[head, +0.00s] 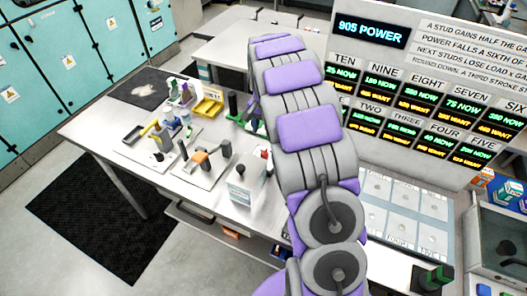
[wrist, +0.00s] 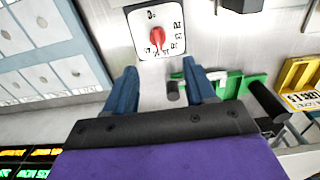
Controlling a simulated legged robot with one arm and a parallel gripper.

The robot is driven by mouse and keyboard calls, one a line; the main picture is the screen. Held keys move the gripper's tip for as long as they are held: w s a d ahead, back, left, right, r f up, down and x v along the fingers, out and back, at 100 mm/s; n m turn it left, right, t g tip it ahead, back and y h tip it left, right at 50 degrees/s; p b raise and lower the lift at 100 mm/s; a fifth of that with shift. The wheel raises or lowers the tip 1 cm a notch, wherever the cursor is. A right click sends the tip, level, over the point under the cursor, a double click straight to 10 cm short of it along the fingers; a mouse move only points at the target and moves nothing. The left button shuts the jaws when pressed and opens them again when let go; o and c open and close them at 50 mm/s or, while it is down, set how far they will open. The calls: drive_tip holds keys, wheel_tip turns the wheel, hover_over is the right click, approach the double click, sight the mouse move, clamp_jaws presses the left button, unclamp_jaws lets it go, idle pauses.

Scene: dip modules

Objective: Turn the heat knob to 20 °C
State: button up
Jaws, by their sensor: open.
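The red heat knob (wrist: 158,38) sits on a white square dial plate (wrist: 144,17) near the top of the wrist view. Small marks ring the knob, but they are too small to read, so I cannot tell its setting. My gripper (wrist: 158,72) is open, with its two dark blue fingers pointing toward the dial. The knob lies beyond the fingertips, roughly in line with the gap between them, and nothing is held. In the head view my purple and grey arm covers the middle of the scene, and my gripper is hidden.
A metal box (head: 247,182) stands on the steel table (head: 95,128) beside my arm. Several tools and fixtures crowd the table, with a yellow holder (head: 207,104) among them. A green part (wrist: 238,84) lies right of the fingers in the wrist view. A display board (head: 420,85) stands behind.

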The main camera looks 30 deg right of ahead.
sight(265, 150)
drive_tip(key=f, duration=0.5)
drive_tip(key=f+b, duration=0.1)
drive_tip(key=f, duration=0.3)
drive_tip(key=shift+d+f, duration=0.2)
drive_tip(key=shift+f, duration=0.15)
drive_tip(key=shift+a+f, duration=0.1)
drive_tip(key=shift+f, duration=0.8)
drive_tip(key=shift+c, duration=0.5)
clamp_jaws()
